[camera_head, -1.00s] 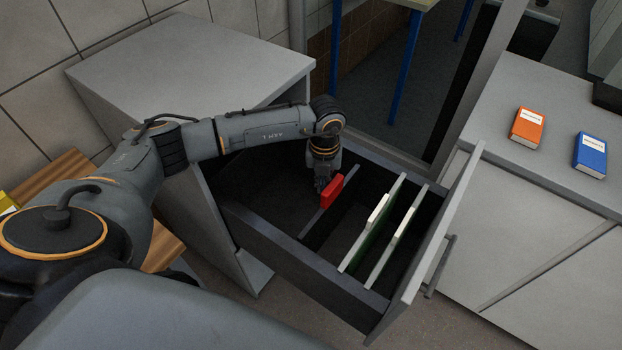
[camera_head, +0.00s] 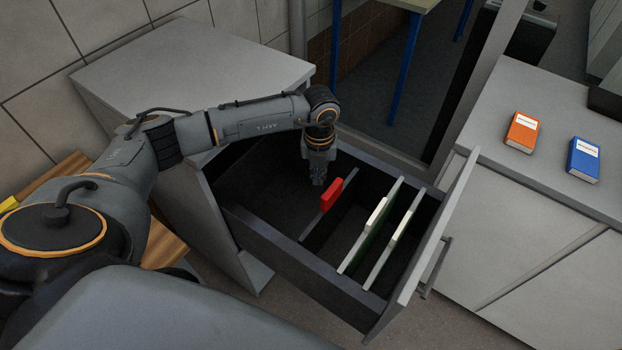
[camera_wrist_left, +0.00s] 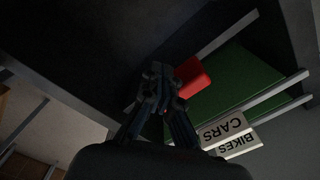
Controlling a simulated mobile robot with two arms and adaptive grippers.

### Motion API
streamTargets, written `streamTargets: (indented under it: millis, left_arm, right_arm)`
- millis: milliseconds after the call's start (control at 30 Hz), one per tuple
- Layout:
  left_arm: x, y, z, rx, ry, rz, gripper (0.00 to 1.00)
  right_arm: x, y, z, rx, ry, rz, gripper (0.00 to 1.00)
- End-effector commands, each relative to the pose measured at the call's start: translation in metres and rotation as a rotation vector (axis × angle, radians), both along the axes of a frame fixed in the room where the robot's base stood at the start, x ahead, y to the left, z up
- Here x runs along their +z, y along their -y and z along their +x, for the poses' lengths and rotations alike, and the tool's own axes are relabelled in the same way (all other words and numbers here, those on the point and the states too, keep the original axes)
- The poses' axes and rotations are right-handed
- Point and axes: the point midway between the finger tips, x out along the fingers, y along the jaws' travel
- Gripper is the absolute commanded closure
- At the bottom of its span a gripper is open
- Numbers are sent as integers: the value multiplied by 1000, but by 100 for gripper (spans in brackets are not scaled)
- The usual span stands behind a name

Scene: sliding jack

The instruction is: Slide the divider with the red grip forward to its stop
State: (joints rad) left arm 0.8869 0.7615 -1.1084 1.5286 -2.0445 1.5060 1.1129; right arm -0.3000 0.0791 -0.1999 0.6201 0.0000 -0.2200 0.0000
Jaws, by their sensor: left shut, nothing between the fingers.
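The divider with the red grip (camera_head: 331,194) stands upright across the open drawer, to the left of two pale-edged dividers. The red grip also shows in the left wrist view (camera_wrist_left: 193,77). My left gripper (camera_head: 318,183) is inside the drawer, just left of the red grip, pointing down. In the left wrist view its closed fingers (camera_wrist_left: 160,88) are empty and appear beside the red grip; I cannot tell whether they touch it. The lower part of the divider is dark and hard to see. My right gripper is not in view.
The drawer's front panel (camera_head: 436,232) is at the right. Two dividers carry white labels, CARS (camera_wrist_left: 223,130) and BIKES (camera_wrist_left: 238,146). The drawer's left compartment is dark and looks empty. An orange book (camera_head: 522,132) and a blue book (camera_head: 584,160) lie on the counter.

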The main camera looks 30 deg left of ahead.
Motion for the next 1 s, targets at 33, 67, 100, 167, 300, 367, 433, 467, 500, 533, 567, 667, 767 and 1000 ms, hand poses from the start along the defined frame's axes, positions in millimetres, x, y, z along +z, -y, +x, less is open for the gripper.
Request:
streamTargets:
  millis: [33,67,100,167,300,367,433,467,500,533,567,667,767,1000]
  left_arm:
    - [8,0,0,0,1,0,100]
    - [10,0,0,0,1,0,100]
    - [13,0,0,0,0,0,100]
    - [18,0,0,0,0,0,100]
    - [29,0,0,0,0,1,100]
    - [34,0,0,0,0,1,100]
    - [39,0,0,0,0,0,100]
    - [42,0,0,0,0,0,100]
    - [45,0,0,0,0,0,100]
    - [47,0,0,0,0,0,100]
    - [49,0,0,0,0,0,100]
    - [57,0,0,0,-1,0,100]
    - [63,0,0,0,-1,0,100]
    - [62,0,0,0,-1,0,100]
  right_arm:
    - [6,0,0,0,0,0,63]
    - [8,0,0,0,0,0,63]
    - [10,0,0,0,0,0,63]
    - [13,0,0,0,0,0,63]
    - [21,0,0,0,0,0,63]
    - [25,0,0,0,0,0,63]
    - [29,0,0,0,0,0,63]
    - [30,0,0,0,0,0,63]
    - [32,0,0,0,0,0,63]
    - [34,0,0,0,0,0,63]
    - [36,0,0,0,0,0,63]
    - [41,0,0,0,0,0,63]
    - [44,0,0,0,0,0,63]
    - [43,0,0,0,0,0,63]
